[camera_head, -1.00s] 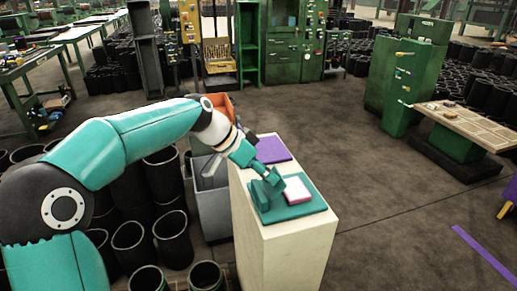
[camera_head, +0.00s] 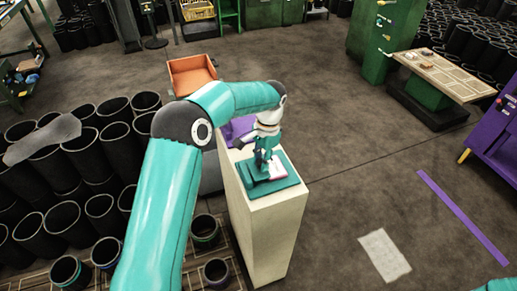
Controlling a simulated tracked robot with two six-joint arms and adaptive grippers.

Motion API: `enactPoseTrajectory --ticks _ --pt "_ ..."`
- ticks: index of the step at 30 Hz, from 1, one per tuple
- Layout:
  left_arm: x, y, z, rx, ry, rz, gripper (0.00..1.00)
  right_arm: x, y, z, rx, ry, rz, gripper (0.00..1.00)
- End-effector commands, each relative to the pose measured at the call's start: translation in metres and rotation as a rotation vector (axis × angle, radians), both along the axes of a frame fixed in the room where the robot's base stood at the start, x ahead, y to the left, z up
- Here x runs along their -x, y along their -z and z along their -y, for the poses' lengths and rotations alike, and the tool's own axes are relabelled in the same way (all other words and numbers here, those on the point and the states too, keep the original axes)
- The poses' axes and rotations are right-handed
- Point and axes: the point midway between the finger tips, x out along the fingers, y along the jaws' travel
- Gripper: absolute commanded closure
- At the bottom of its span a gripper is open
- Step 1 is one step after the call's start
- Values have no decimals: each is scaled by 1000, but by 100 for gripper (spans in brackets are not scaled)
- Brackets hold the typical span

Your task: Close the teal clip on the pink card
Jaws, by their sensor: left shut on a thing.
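A teal mat-like board (camera_head: 285,187) lies on top of a cream pedestal (camera_head: 262,235). The pink card (camera_head: 279,171) lies on the board, partly hidden behind my left gripper. My left gripper (camera_head: 262,171) points down over the board, just left of the card. It is shut on a teal piece that looks like the teal clip; the clip blends with my teal fingers, and its exact edges and how far it is closed cannot be told.
A purple pad (camera_head: 238,130) lies on the far part of the pedestal, behind my arm. An orange bin (camera_head: 191,74) stands behind left. Several black rubber sleeves (camera_head: 66,213) crowd the left floor. The floor right of the pedestal is mostly clear.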

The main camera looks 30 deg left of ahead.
Motion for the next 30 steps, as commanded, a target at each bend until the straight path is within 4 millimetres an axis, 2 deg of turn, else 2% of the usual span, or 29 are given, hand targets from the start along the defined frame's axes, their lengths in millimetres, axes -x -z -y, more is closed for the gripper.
enactPoseTrajectory --ticks 1,5,19,20,24,30 --pt "-2 -1 2 -9 2 -10 100 0 -7 0 0 0 0 60" --pt "-3 2 3 -28 1 -32 100 0 -11 0 0 0 0 60" --pt "-2 5 2 -37 1 -45 100 0 -12 0 0 0 0 60" --pt "-2 5 2 -37 1 -45 69 0 -12 0 0 0 0 60" --pt "-2 5 2 -38 2 -46 47 0 -12 0 0 0 0 60" --pt "-2 4 2 -38 1 -46 47 0 -12 0 0 0 0 60"
